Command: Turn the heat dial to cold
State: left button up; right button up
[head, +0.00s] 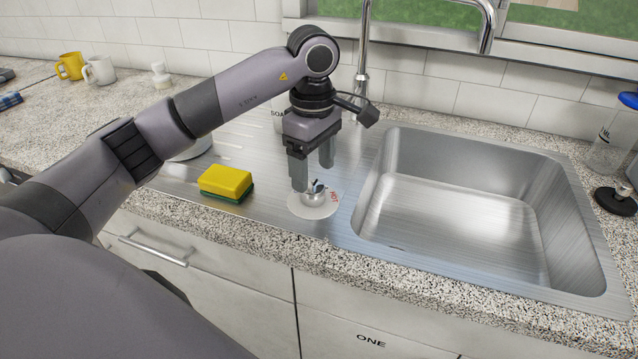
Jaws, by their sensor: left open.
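The heat dial (316,197) is a small metal knob on a round white plate (298,209), set on the steel drainboard left of the sink basin. Red marking shows on the plate's right side. The knob's upper part is partly hidden by my fingers, and I cannot tell which way it points. My left gripper (313,175) points down right above the dial, with its two fingers apart. One finger is close to the knob's left side; I cannot tell if it touches. My right gripper is not in view.
A yellow and green sponge (226,183) lies left of the dial. The empty sink basin (460,215) is to the right, with a tall faucet (362,60) behind. A clear bottle with a blue lid (611,140) stands at the far right. Mugs (99,70) stand at the back left.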

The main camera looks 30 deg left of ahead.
aim_at(314, 186)
pick_arm(q)
jog(key=shift+f, duration=2.4)
jog(key=c, duration=1.1)
